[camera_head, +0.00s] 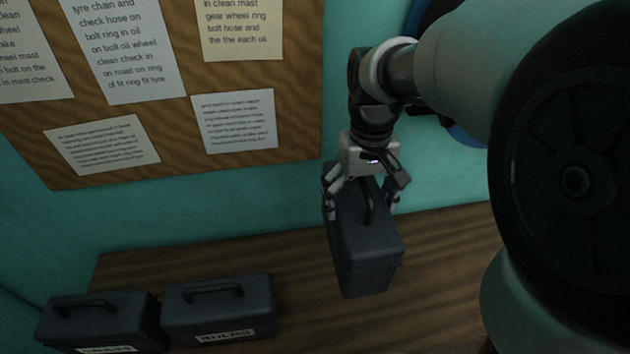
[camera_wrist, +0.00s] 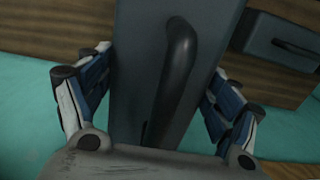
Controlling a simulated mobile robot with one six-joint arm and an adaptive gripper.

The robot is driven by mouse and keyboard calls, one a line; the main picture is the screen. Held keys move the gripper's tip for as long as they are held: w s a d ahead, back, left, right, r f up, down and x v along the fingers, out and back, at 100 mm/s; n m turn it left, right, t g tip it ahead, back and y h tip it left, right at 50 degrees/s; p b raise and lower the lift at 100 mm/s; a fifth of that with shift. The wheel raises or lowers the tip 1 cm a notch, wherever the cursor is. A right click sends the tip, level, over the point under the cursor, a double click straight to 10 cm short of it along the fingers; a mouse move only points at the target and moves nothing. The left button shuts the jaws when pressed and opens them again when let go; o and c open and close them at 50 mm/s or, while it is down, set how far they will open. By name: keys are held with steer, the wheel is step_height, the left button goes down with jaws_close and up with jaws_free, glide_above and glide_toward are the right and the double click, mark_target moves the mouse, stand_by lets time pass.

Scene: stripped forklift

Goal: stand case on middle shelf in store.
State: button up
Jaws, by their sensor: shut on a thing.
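My gripper (camera_head: 363,199) is shut on a dark grey case (camera_head: 366,253), with one finger on each side of it near the handle. The case hangs upright, slightly turned, in front of the wooden shelf surface (camera_head: 440,262); I cannot tell if its base touches the wood. In the wrist view the case (camera_wrist: 130,60) fills the middle, its black handle running up between the fingers of my gripper (camera_wrist: 158,95). No label shows on the held case. I cannot tell which shelf level this is.
Two similar cases stand side by side at lower left: one labelled BULBS (camera_head: 219,310), the other (camera_head: 100,322) with its label cut off. A board with paper sheets (camera_head: 180,120) hangs on the teal wall. Bare wood lies around the held case.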

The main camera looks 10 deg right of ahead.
step_height(320, 180, down, 20)
steer(key=b, duration=0.4)
steer(key=shift+r, duration=0.15)
steer(key=o, duration=2)
steer(key=shift+s+f, duration=0.1)
steer(key=shift+f, duration=0.1)
